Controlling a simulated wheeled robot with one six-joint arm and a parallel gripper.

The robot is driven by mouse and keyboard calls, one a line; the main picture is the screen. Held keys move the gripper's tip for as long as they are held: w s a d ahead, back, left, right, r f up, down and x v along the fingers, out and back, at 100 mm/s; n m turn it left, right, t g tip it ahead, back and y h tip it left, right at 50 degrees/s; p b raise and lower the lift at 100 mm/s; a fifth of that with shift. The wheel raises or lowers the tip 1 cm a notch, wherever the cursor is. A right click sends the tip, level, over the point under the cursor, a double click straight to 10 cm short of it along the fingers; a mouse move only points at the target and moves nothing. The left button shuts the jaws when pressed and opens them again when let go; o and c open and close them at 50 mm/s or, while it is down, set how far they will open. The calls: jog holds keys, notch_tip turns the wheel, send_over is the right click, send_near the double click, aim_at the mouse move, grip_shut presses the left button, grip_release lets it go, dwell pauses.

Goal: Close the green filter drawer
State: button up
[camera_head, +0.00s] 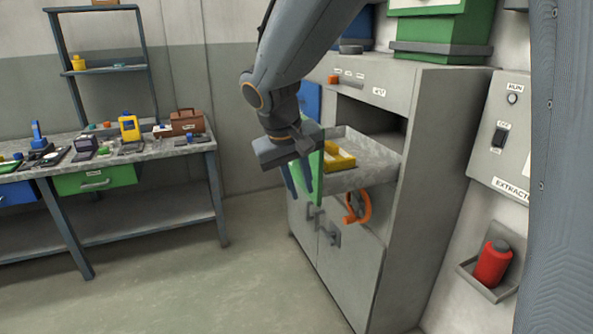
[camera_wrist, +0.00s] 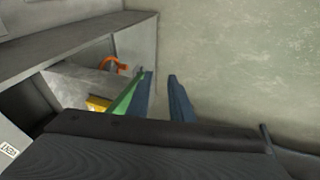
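The green-fronted drawer (camera_head: 375,160) is pulled out of the grey cabinet and holds a yellow item (camera_head: 340,158). Its green front panel (camera_head: 317,172) faces left, partly hidden by my arm. In the wrist view, the green panel (camera_wrist: 128,97) lies just left of my left finger. My gripper (camera_head: 298,186) points down at the outer side of the panel. Its two blue fingers (camera_wrist: 164,95) are apart, with nothing seen between them. I cannot tell if a finger touches the panel.
A workbench (camera_head: 150,154) with another green drawer (camera_head: 95,180), shut, stands at left. A red bottle (camera_head: 493,264) sits on the right wall. The floor between is clear.

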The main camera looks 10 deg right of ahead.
jog(key=w+a+r, duration=0.1)
jog(key=w+r, duration=0.1)
jog(key=w+a+r+t+h+b, duration=0.1)
jog(key=w+a+r, duration=0.1)
jog(key=w+r, duration=0.1)
jog(key=w+a+r+t, duration=0.1)
jog(key=w+a+r, duration=0.1)
jog(key=shift+w+a+r+h+b, duration=0.2)
jog(key=shift+w+h+b, duration=0.1)
jog(key=shift+h+b, duration=0.1)
grip_shut()
jog(key=w+d+f+p, duration=0.3)
jog(key=w+d+f, duration=0.2)
jog(key=d+f, duration=0.2)
jog(key=shift+d+f+p, duration=0.4)
jog(key=shift+d, duration=0.05)
jog(key=shift+w, duration=0.1)
